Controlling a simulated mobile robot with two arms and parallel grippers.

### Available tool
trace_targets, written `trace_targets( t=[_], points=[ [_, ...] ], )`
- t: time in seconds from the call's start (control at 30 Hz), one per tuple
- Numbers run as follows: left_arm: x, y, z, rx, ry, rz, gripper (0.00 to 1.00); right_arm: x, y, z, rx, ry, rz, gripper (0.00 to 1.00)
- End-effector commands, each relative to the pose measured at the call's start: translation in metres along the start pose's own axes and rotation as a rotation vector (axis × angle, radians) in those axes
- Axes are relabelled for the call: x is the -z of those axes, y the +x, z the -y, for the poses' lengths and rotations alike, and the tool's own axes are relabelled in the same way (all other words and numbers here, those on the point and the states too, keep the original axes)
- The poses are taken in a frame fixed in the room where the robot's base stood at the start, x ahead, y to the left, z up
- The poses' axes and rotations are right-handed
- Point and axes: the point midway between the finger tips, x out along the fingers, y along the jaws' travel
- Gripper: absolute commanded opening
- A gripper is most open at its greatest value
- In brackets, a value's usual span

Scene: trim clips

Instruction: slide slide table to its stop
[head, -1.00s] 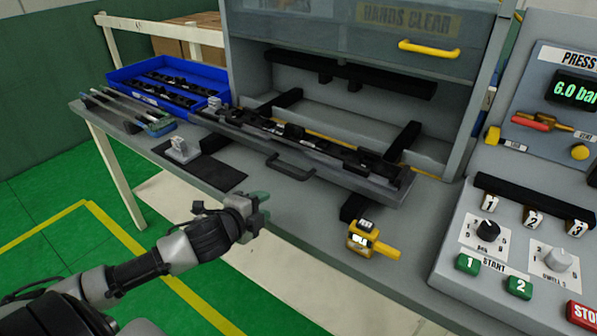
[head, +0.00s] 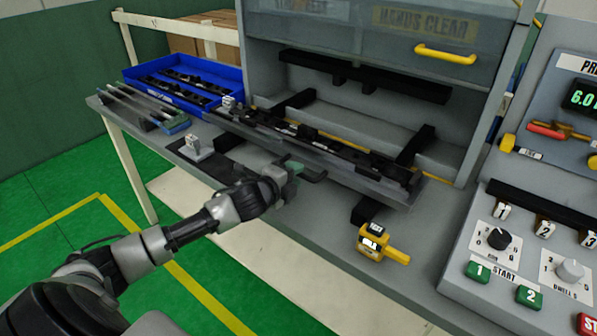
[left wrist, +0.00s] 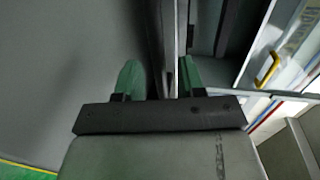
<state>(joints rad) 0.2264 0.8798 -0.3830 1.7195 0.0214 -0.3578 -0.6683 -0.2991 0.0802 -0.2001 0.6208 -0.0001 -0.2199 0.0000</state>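The slide table (head: 395,193) is a long grey tray carrying black trim parts. It sits out in front of the press opening on the grey bench. Its dark handle (head: 318,179) is on the front edge, partly hidden by my left gripper (head: 291,167). My left gripper is at the left end of the handle. In the left wrist view its two green fingertips (left wrist: 160,78) are apart, with a dark upright bar between them, nearer the right finger. Whether they touch it I cannot tell. My right gripper is not in view.
A blue bin (head: 232,77) of black parts stands at the back left. A small grey block fixture (head: 196,148) is left of my gripper. A yellow device (head: 378,245) is on the bench to the right, beside the control panel (head: 515,262). A yellow-handled guard (head: 445,54) is raised above.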

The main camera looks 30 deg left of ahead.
Motion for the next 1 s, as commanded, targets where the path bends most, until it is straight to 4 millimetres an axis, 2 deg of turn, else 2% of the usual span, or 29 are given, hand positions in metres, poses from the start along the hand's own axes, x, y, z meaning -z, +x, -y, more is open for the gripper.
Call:
trace_targets(
  t=[0.2, 0.5, 0.53, 0.7, 0.8, 1.0],
  points=[
    [0.000, 0.019, 0.000, 0.000, 0.000, 0.001, 0.39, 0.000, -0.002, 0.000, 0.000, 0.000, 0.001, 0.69],
    [0.000, 0.022, -0.001, -0.001, 0.000, 0.000, 0.39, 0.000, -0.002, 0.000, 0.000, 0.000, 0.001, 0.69],
    [0.000, 0.022, -0.001, -0.001, 0.000, 0.000, 0.38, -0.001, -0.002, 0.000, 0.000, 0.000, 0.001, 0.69],
    [0.000, 0.021, -0.001, -0.001, 0.000, 0.000, 0.12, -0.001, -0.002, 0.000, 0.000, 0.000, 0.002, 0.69],
    [0.000, 0.021, -0.001, -0.001, 0.000, 0.001, 0.00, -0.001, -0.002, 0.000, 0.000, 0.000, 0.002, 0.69],
    [0.000, 0.021, -0.001, -0.002, 0.000, 0.001, 0.00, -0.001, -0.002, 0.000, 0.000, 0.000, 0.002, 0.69]
  ],
)
